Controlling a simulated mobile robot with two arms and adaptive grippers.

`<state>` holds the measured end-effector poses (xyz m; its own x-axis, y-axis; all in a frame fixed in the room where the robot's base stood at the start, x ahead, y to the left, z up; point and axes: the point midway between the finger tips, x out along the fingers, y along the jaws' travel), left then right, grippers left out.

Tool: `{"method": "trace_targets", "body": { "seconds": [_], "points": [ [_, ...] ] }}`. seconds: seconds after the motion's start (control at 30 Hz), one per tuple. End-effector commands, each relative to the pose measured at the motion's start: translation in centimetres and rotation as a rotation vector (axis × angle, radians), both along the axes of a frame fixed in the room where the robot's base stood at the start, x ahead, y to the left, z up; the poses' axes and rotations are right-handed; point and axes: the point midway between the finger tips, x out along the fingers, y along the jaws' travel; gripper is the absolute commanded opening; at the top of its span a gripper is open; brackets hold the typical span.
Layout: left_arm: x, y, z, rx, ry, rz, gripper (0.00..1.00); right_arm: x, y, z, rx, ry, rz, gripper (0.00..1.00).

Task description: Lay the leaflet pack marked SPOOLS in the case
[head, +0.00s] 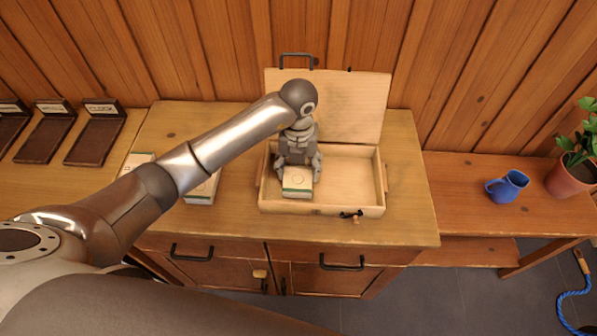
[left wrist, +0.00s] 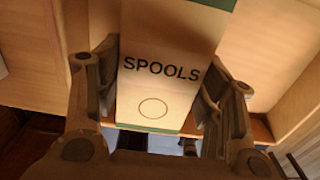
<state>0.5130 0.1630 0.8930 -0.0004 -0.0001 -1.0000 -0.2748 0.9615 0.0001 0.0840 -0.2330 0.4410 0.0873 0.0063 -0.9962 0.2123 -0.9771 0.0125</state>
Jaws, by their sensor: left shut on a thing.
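The leaflet pack marked SPOOLS (left wrist: 165,88) is a white block with green ends and a circle on its face; it also shows in the head view (head: 297,180). My left gripper (head: 298,164) is shut on it, with one finger on each side in the left wrist view (left wrist: 160,80). The pale wooden case (head: 335,209) stands open on the cabinet, its lid (head: 350,105) raised at the back. The pack is over the left part of the case, near the front wall; I cannot tell whether it touches the floor. My right gripper is not in view.
Two other packs, one (head: 203,188) and another (head: 138,162), lie left of the case, partly behind my arm. Dark trays, one marked CLOCK (head: 96,138), stand far left. A blue mug (head: 508,187) and potted plant (head: 572,172) stand right. The case's right half is empty.

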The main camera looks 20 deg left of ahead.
Motion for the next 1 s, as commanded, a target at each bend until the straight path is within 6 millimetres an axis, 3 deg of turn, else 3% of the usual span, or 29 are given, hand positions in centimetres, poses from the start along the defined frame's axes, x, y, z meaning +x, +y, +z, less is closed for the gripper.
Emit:
{"method": "trace_targets", "body": {
  "seconds": [0.27, 0.63, 0.67, 0.7, 0.8, 1.0],
  "points": [
    [0.2, 0.1, -3.1, 0.000, 0.001, 0.001, 0.34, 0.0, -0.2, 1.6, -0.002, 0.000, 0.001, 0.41],
    [0.2, 0.1, -3.7, 0.001, -0.001, 0.001, 0.34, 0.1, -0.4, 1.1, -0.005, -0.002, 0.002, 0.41],
    [0.2, 0.1, -3.7, 0.001, 0.000, 0.001, 0.65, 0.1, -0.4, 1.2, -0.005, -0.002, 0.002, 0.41],
    [0.2, 0.1, -3.6, 0.001, 0.000, 0.001, 0.70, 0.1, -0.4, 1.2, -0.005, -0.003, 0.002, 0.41],
    [0.2, 0.1, -3.6, 0.001, 0.000, 0.001, 0.83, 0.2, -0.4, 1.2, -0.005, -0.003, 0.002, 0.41],
    [0.2, 0.1, -3.6, 0.001, 0.000, 0.001, 0.84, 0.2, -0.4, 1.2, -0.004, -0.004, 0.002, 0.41]
  ]
}}
